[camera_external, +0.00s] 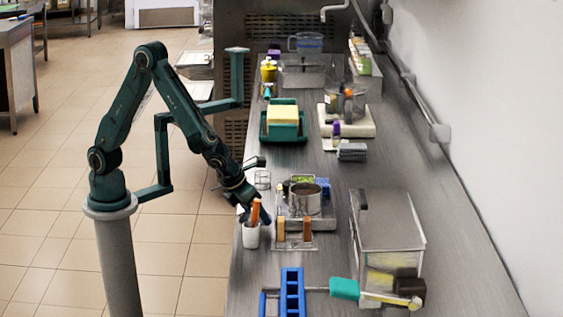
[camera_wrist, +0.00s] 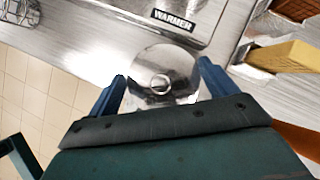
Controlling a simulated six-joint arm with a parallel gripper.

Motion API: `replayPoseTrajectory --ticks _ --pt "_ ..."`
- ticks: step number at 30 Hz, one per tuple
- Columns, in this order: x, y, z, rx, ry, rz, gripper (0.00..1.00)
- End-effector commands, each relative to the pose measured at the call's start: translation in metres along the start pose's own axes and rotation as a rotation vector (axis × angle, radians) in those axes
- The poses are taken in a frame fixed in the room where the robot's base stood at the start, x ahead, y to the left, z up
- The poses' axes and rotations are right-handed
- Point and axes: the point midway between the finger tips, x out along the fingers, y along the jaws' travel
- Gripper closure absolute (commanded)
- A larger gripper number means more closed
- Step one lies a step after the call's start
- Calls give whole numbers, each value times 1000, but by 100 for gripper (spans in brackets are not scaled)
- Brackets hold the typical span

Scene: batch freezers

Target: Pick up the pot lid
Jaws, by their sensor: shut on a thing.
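A metal pot (camera_external: 306,202) sits in the warmer (camera_wrist: 120,30).
Orange and yellow blocks (camera_external: 281,230) stand in front of the warmer. A blue rack (camera_external: 292,290) and a clear bin (camera_external: 388,225) are nearer the camera. The counter's right strip is clear.

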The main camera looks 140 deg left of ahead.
Motion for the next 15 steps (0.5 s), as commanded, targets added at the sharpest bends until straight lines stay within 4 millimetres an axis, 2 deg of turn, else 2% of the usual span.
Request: replayPoseTrajectory --ticks 8,15 --pt "-39 -1 22 -3 -3 -6 38" --pt "-86 -1 50 -4 -4 -6 38"
